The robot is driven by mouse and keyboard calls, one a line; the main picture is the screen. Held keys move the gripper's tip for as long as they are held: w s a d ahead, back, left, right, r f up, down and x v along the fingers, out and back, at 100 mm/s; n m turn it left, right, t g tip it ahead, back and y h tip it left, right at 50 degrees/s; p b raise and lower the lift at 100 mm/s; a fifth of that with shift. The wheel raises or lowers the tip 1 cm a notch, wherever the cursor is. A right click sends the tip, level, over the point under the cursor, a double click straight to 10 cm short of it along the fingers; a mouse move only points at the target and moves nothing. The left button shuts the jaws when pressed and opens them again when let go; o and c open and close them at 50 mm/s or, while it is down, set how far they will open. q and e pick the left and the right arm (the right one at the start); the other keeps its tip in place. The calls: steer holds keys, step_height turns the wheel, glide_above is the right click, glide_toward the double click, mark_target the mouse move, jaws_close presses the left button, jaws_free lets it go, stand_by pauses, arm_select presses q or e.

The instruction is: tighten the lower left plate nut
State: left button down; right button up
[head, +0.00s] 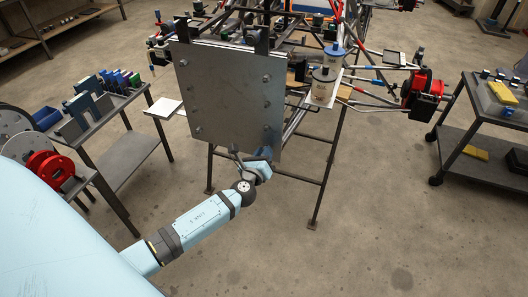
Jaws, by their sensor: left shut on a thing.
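A square grey metal plate (225,95) stands upright on the front of the tube chassis, with several nuts around its border. The lower left plate nut (197,128) sits near the plate's bottom left corner. My left gripper (250,162) is at the plate's bottom edge, to the right of that nut and lower, clearly apart from it. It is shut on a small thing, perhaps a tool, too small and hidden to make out. The plate's lower edge is partly covered by my gripper. My right gripper is out of view.
The tube chassis (297,120) rests on a dark stand behind the plate. A bench with blue and green items (100,105) is at the left. A dark cart (480,150) with yellow things is at the right. Floor in front right is free.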

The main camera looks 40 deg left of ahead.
arm_select(q)
steer(key=shift+s+f, duration=0.1)
steer(key=shift+f, duration=0.1)
stand_by(0.3)
steer(key=c, duration=1.3)
jaws_free()
steer(key=shift+o, duration=1.3)
steer(key=shift+r, duration=0.1)
steer(key=v, duration=1.3)
steer(key=shift+s+d, duration=0.15)
steer(key=shift+s, duration=0.2)
